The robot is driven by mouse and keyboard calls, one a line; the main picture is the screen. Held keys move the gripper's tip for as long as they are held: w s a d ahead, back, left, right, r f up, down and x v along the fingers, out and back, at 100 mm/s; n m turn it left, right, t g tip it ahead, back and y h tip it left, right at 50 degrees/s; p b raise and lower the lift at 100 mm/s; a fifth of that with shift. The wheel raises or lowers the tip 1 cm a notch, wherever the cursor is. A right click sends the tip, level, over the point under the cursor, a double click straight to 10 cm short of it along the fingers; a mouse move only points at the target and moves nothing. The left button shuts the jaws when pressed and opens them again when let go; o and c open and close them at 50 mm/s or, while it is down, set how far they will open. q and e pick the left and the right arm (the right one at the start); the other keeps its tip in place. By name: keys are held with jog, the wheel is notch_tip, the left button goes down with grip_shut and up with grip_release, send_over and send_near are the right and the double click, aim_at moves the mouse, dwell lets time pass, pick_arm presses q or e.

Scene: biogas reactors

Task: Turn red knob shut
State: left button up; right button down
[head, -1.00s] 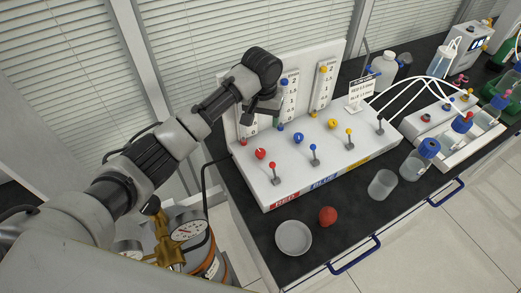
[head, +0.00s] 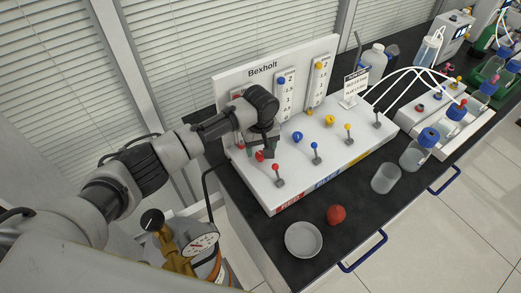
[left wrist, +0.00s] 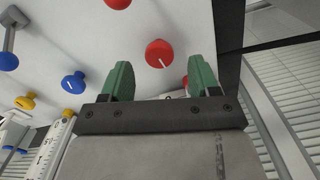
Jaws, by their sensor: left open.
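The red knob (head: 260,156) sits on the top of the white panel box, partly hidden by my left gripper (head: 263,147) in the head view. In the left wrist view the red knob (left wrist: 159,53) is round with a white line on its face. My left gripper (left wrist: 160,80) is open, its two green fingers apart and empty. The red knob appears beyond the fingertips, between their lines; I cannot tell the remaining distance. My right gripper is in neither view.
A red-topped lever (head: 277,168) stands close to the red knob. Blue knob (head: 298,137) and yellow knob (head: 330,121) lie along the box. Flow gauges rise on the backboard (head: 262,71). A dish (head: 304,240), red ball (head: 336,214) and beaker (head: 385,178) stand in front.

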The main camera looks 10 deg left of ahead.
aim_at(261, 157)
pick_arm(q)
jog(key=shift+d+f, duration=0.1)
jog(key=shift+f, duration=1.35)
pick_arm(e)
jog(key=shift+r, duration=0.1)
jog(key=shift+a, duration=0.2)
pick_arm(q)
jog(key=c, duration=0.9)
jog(key=shift+r+m+p, duration=0.1)
jog(key=shift+m+p, duration=0.3)
jog(key=shift+p, duration=0.05)
jog(key=shift+m, duration=0.3)
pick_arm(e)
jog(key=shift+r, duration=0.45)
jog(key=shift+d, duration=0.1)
